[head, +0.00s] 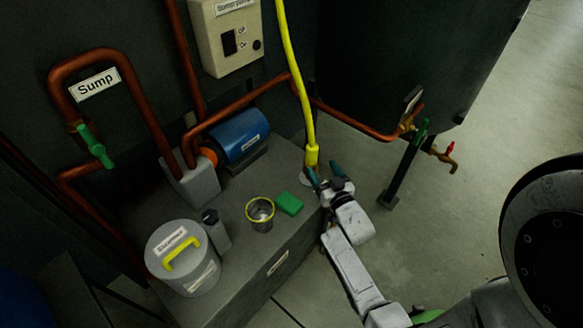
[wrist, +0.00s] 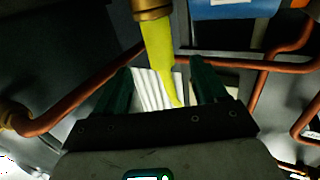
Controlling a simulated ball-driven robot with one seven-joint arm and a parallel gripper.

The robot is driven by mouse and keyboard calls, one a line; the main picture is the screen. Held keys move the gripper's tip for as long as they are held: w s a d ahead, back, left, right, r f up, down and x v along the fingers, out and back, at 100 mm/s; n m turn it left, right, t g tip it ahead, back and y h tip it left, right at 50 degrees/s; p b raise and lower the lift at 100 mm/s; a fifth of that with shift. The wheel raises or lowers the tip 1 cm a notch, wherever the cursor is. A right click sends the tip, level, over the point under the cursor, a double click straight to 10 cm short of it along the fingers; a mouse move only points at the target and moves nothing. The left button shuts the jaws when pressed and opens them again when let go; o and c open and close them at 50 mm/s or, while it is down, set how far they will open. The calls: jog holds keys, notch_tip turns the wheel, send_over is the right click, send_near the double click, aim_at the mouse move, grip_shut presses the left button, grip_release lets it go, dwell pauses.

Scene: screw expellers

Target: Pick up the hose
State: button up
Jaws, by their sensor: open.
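The yellow hose (head: 290,55) hangs down from the top of the head view and ends in a thicker yellow end (head: 312,155) near the corner of the grey block. My gripper (head: 324,172) is open right beside this lower end. In the wrist view, the yellow hose (wrist: 158,50) comes down between the two dark green fingers of my gripper (wrist: 162,68), with a visible gap on each side. A brass collar (wrist: 152,9) sits on the hose at the top edge. A white ribbed surface (wrist: 152,88) shows behind the hose.
Copper pipes (head: 352,122) and a dark tank (head: 400,60) stand behind. Floor at right is clear.

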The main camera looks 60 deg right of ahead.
aim_at(309, 146)
jog(key=b+x, duration=0.1)
jog(key=x, duration=0.4)
jog(key=shift+w, duration=0.15)
jog(key=shift+r+b+x, duration=0.2)
jog(key=shift+b+x, duration=0.15)
jog(key=shift+x, duration=1)
jog(key=shift+r+b+x, duration=0.2)
jog(key=shift+b+x, duration=0.1)
jog(key=shift+x, duration=1.1)
jog(key=c, duration=1.2)
jog(key=shift+c, duration=0.3)
jog(key=shift+r, duration=0.15)
